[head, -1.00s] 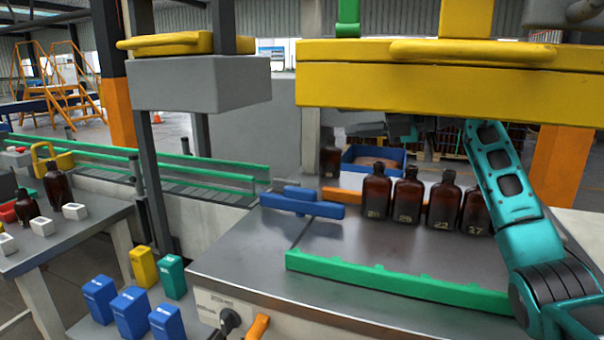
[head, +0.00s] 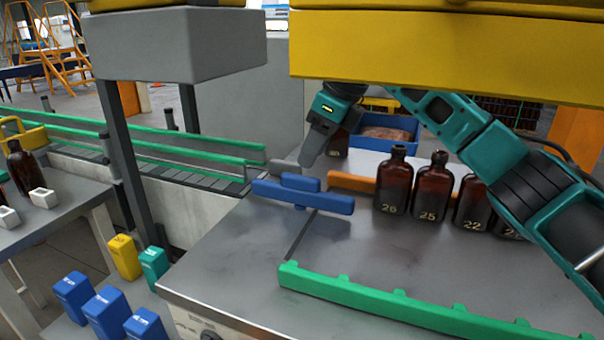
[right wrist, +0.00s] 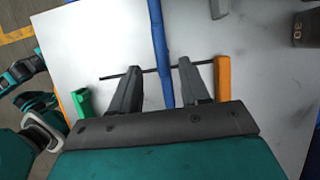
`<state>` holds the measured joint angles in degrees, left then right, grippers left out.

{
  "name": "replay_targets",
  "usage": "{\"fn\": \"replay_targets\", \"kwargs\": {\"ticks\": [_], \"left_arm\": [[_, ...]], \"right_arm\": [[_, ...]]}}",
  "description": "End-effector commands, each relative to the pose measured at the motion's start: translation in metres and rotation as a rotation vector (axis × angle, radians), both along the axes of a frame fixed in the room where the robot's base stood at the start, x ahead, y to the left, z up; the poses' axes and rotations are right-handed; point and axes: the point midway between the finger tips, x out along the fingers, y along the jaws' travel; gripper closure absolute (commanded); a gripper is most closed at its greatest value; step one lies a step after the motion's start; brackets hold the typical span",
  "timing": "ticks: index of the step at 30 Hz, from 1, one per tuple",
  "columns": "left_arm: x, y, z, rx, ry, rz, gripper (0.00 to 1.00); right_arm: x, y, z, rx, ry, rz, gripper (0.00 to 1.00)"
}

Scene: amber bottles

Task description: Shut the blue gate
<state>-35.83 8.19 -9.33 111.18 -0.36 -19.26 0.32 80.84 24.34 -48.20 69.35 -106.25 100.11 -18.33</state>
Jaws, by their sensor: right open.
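The blue gate (head: 330,203) is a bar with a raised block on the metal table, at the end of the orange rail (head: 352,182). It also shows in the right wrist view (right wrist: 157,35), lying crosswise over a thin dark slot that runs between the green and orange rails. My right gripper (head: 308,160) is just above and behind the gate in the head view. In the right wrist view its two fingers (right wrist: 158,72) are open, with the blue bar between them and a gap on each side. I cannot tell whether the fingertips reach down beside the bar.
Several amber bottles (head: 393,182) stand right of the gate, beyond the green toothed rail (head: 405,308). A yellow beam (head: 440,55) and grey block (head: 180,45) hang overhead. A conveyor (head: 180,150) lies left. The tabletop in front of the gate is clear.

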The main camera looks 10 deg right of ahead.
Motion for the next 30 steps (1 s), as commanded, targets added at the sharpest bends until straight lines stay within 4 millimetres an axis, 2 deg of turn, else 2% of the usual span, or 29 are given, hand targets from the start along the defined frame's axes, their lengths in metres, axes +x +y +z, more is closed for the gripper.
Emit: {"fn": "replay_targets", "kwargs": {"ticks": [3,9,15,22,23,30], "left_arm": [[0.000,0.000,0.000,0.000,0.000,0.000,0.12],[0.000,0.000,0.001,0.000,-0.001,0.000,0.12],[0.000,0.000,0.001,-0.001,-0.002,0.001,0.12],[0.001,0.000,0.001,0.000,-0.002,0.001,0.12],[0.001,0.000,0.001,0.000,-0.002,0.001,0.12],[0.001,0.000,0.001,0.000,-0.002,0.001,0.12]], "right_arm": [[0.005,0.008,-0.024,0.001,0.004,0.001,0.54],[0.011,0.017,-0.049,0.003,0.002,-0.001,0.54],[0.014,0.021,-0.059,0.002,-0.001,-0.001,0.54],[0.014,0.021,-0.060,0.002,0.000,-0.002,0.54],[0.014,0.021,-0.060,0.002,0.000,-0.002,0.55],[0.014,0.021,-0.060,0.003,0.000,-0.001,0.78]]}}
